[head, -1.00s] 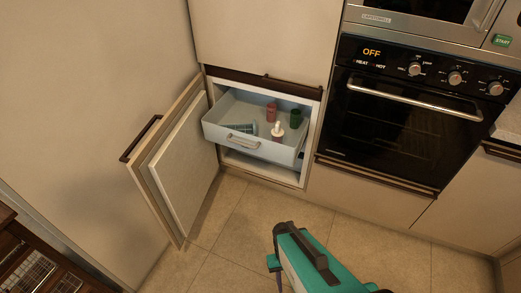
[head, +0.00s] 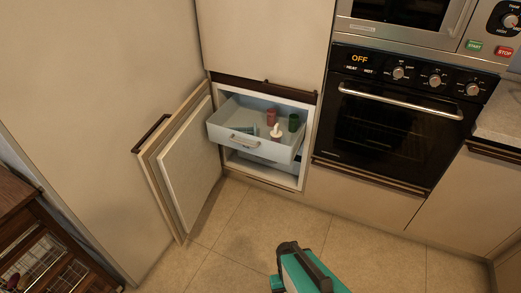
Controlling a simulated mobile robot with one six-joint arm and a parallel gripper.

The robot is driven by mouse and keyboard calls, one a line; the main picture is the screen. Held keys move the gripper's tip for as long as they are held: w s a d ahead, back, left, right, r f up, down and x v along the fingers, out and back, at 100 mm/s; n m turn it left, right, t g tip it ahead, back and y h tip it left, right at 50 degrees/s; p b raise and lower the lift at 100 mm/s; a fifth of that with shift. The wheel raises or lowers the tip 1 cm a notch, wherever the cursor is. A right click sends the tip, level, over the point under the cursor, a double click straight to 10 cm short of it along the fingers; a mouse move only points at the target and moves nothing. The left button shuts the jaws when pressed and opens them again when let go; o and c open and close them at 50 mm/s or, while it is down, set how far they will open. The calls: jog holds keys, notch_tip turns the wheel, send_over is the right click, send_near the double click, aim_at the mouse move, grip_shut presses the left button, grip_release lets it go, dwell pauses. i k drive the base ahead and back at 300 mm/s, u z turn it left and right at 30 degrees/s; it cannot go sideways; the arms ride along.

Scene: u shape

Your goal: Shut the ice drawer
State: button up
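The ice drawer (head: 223,134) is a pale blue-grey drawer with a light handle (head: 245,141) on its front. It is pulled out of the low open cabinet (head: 308,140). Inside it lie a red item (head: 271,117), a green item (head: 294,122), a white-topped bottle (head: 276,131) and a bluish item at the front left. A teal and black part of my arm (head: 305,272) shows at the bottom, well short of the drawer. My gripper's fingers are not visible.
The cabinet door (head: 187,160) stands open at the left of the drawer. An oven (head: 390,125) is to the right. A dark wooden rack (head: 40,240) stands at the lower left. The tiled floor (head: 240,230) before the drawer is clear.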

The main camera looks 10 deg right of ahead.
aim_at(240, 110)
jog(key=z, duration=0.25)
jog(key=k, duration=0.1)
jog(key=u, duration=0.4)
jog(key=i, duration=0.9)
jog(key=z, duration=1.05)
jog(key=k, duration=0.15)
jog(key=u, duration=3.3)
